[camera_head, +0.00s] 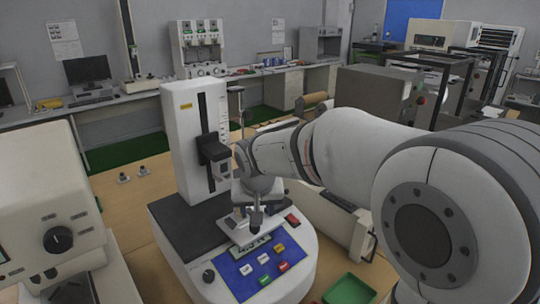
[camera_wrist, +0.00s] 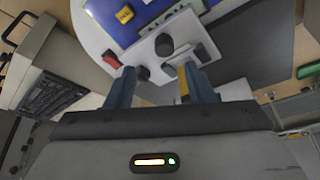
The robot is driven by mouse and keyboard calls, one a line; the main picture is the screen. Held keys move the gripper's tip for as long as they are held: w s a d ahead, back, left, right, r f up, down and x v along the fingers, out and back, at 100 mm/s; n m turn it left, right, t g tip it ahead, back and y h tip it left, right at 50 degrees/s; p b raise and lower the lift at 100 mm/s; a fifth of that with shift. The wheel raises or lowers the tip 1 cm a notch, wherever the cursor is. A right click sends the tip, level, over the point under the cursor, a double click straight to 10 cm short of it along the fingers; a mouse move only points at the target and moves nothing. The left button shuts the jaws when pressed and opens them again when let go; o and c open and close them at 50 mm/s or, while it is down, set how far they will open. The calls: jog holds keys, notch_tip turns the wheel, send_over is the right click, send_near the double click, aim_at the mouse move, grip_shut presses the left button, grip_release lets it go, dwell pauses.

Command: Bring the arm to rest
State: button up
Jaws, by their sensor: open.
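My arm reaches in from the right in the head view, and its wrist (camera_head: 258,180) is over the front of a white test machine (camera_head: 185,150). In the wrist view my gripper (camera_wrist: 157,72) is open, with its two blue-grey fingers apart and nothing held between them. Beyond the fingertips are a black knob (camera_wrist: 164,45) and a light plate (camera_wrist: 148,55) on the machine. I cannot tell whether the fingers touch the machine. In the head view the fingers are hard to make out.
The machine's blue panel (camera_head: 235,279) has several coloured keys, and a red part (camera_head: 292,220) sits beside it. A green tray (camera_head: 349,290) stands to the right. A white instrument with a black dial (camera_head: 58,239) stands at the left.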

jog(key=s+d+f+m+g, duration=0.1)
jog(key=s+d, duration=2)
jog(key=s, duration=0.1)
jog(key=shift+d+f+m+g+h, duration=0.15)
jog(key=shift+f+m+g+h, duration=0.15)
jog(key=shift+f+m, duration=0.1)
jog(key=shift+c, duration=0.4)
